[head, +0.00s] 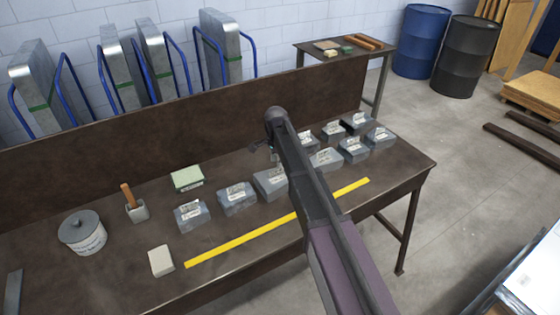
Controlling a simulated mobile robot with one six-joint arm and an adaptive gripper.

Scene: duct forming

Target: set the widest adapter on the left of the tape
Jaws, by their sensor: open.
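Several grey metal adapters with white labels stand on the brown workbench (110,236), behind a yellow tape strip (240,241). The left ones are a small adapter (192,219), a second (237,201) and a broader one (268,186) partly covered by my arm. More sit to the right, among them one adapter (326,160), another (353,151) and a far right one (380,140). I cannot tell for sure which is widest; the labels are unreadable. My gripper (262,149) is open above the bench's back part, small and partly hidden by my arm. No adapter shows in it.
A lidded tin (83,235), a holder with a wooden handle (136,211), a green-topped block (187,178) and a pale block (161,261) are on the bench's left. A raised back panel (130,117) bounds the bench. Bare bench lies in front of the tape.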

